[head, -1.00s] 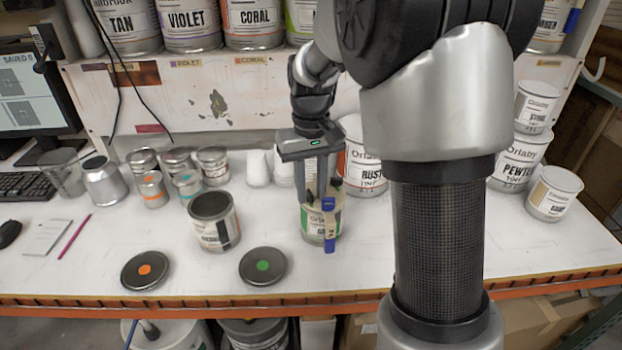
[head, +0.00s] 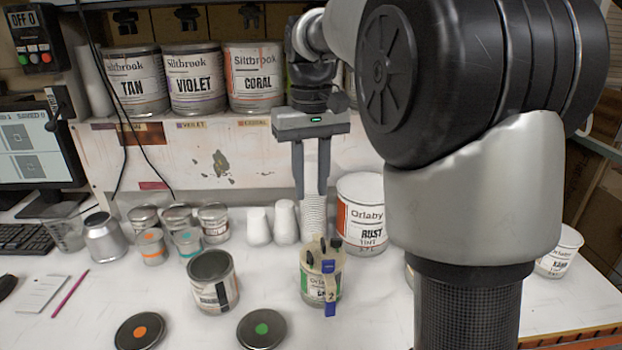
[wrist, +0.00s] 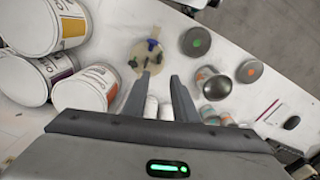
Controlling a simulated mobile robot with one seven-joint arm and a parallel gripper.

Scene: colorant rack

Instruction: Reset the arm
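My gripper (head: 311,192) hangs above the table, fingers down, open and empty. Its fingers (wrist: 159,78) stand apart in the wrist view. Below it, clear of the fingertips, is a green-labelled Orlaby can (head: 309,285). The can has a pale tan top with black knobs and a blue strip (head: 330,296) marked 2 at its front. The can's top also shows in the wrist view (wrist: 142,52), beyond the fingertips. My upper arm hides the right part of the shelf and table in the head view.
An open dark can (head: 214,281) stands left of the green-labelled can. Two lids with orange (head: 139,332) and green dots (head: 262,329) lie in front. A RUST can (head: 362,215) stands behind right. Shelf cans (head: 255,77) are close behind my gripper.

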